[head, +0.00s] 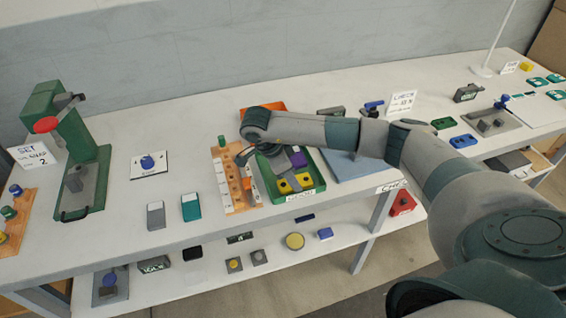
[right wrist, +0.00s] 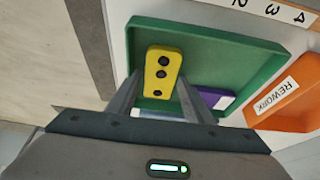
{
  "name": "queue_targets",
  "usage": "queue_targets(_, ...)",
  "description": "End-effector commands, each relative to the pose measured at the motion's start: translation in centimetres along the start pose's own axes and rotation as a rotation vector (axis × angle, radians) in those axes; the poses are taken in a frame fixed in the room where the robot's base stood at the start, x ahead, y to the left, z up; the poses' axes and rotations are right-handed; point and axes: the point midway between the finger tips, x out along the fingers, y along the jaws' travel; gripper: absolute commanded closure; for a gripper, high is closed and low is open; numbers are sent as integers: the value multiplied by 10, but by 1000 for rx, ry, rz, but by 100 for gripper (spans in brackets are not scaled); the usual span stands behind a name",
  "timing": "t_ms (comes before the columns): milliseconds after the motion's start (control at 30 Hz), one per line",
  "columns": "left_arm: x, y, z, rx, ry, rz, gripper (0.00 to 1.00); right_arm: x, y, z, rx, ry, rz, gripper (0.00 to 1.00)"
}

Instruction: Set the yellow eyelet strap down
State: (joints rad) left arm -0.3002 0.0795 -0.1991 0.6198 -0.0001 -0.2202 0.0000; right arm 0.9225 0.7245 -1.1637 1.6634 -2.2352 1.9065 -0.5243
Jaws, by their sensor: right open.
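The yellow eyelet strap (right wrist: 164,62), with several dark round spots in a row, is in the green tray (right wrist: 220,52) in the right wrist view. In the head view, yellow shows as two patches (head: 285,187) near the tray's front. My right gripper (right wrist: 160,88) is open over the tray, with a finger on either side of the strap's near end and gaps beside it. A purple piece (right wrist: 216,97) lies in the tray beyond the right finger. Whether the strap lies fully flat is hard to tell. My left gripper is not in view.
An orange tray marked REWORK (right wrist: 285,98) adjoins the green tray. An orange rack with white cards (head: 232,180) stands left of it. The green press with a red knob (head: 46,125) is at the far left.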

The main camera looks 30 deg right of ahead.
Motion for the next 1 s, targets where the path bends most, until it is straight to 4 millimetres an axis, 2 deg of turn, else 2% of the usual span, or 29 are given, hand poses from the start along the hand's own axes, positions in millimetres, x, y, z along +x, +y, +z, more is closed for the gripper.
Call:
queue_targets(167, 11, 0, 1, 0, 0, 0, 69, -18, -1, 2, -1, -3, -5, 54)
queue_targets(333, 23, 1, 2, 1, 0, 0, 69, -47, -2, 2, -1, -3, -7, 54)
queue_targets(700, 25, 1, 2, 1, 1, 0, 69, -94, -1, 0, -1, -1, -5, 54)
queue_targets(1000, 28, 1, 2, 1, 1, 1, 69, -116, -1, 1, -1, -1, -2, 54)
